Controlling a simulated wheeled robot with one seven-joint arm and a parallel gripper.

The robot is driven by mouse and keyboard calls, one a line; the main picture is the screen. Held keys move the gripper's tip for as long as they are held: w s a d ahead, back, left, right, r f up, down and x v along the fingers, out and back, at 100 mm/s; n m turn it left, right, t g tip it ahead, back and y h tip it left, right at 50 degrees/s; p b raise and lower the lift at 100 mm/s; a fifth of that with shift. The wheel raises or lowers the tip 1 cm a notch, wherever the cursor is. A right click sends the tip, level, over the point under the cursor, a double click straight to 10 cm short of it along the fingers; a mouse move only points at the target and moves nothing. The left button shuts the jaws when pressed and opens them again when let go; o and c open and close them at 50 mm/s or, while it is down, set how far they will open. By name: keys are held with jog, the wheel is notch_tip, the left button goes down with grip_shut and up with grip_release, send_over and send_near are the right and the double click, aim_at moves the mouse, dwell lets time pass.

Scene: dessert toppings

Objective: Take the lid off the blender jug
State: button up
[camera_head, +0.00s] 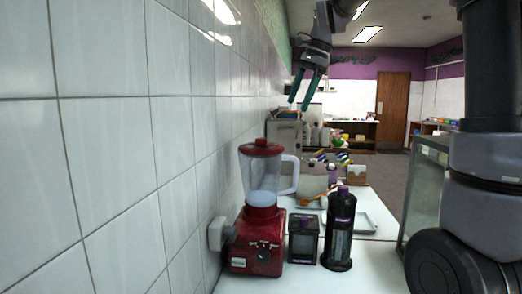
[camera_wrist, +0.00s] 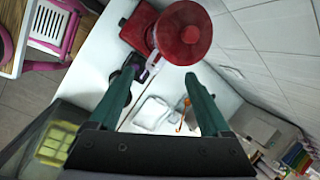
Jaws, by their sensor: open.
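The blender jug (camera_head: 266,176) is clear with a white handle and stands upright on its red base (camera_head: 258,240). Its red lid (camera_head: 261,147) with a round knob sits on top of the jug. In the wrist view the lid (camera_wrist: 182,32) shows from above, beyond my fingertips, and hides most of the jug. My gripper (camera_head: 302,91) has green fingers and hangs in the air above and to the right of the lid. In the wrist view my gripper (camera_wrist: 160,88) is open, with nothing between its fingers, and it is apart from the lid.
The tiled wall (camera_head: 120,150) runs close along the left of the blender. A dark square container (camera_head: 303,239) and a dark bottle (camera_head: 340,230) stand to the right of the base. A tray (camera_head: 360,222) lies behind the bottle. The front right of the counter (camera_head: 340,280) is clear.

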aim_at(261, 146)
jog(key=w+a+f+m+g, duration=0.2)
jog(key=w+a+m, duration=0.2)
jog(key=w+a, duration=0.3)
jog(key=shift+y, duration=0.4)
jog(key=x, duration=0.7)
jog(key=d+x, duration=0.1)
jog(key=x, duration=0.2)
jog(key=shift+w+f, duration=0.35)
jog(key=shift+f, duration=0.1)
jog(key=shift+c, duration=0.4)
grip_shut()
